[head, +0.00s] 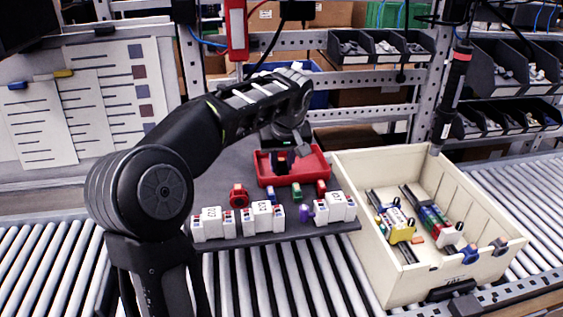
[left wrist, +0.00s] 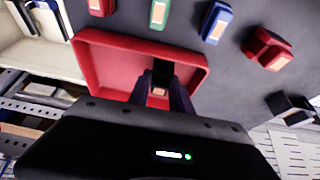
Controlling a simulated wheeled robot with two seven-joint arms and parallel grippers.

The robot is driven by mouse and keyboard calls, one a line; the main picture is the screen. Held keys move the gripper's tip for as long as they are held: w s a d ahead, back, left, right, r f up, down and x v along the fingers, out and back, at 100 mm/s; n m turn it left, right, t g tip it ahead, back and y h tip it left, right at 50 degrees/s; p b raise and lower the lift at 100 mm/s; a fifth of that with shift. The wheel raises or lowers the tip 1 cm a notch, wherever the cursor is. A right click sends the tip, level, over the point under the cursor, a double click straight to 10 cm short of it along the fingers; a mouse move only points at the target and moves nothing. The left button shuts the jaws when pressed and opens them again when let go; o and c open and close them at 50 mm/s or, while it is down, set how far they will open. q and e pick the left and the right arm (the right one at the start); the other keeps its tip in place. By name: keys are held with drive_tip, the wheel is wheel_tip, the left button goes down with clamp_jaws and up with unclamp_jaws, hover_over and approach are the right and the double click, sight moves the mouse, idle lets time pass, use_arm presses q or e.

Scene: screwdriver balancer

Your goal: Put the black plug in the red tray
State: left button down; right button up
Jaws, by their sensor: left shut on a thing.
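The red tray (head: 318,170) lies on the dark grey board in the head view, and it also fills the upper middle of the left wrist view (left wrist: 105,55). My left gripper (head: 281,161) points down over the tray's interior. In the left wrist view its fingers (left wrist: 165,92) are shut on the black plug (left wrist: 162,70), which has a tan face at its near end. The plug is within the tray's outline, close to one end wall. I cannot tell whether it touches the tray floor. My right gripper is out of view.
Red, blue, green and purple plugs and white terminal blocks (head: 262,218) line the board's front edge. A cream crate (head: 365,215) holding assembled parts stands right of the board. A red-and-black screwdriver (head: 455,88) hangs above the crate. Roller conveyor surrounds the board.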

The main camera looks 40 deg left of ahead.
use_arm(q)
drive_tip(key=shift+f, duration=0.2)
drive_tip(key=c, duration=1.2)
unclamp_jaws()
drive_tip(key=shift+o, duration=0.2)
drive_tip(key=shift+r, duration=0.1)
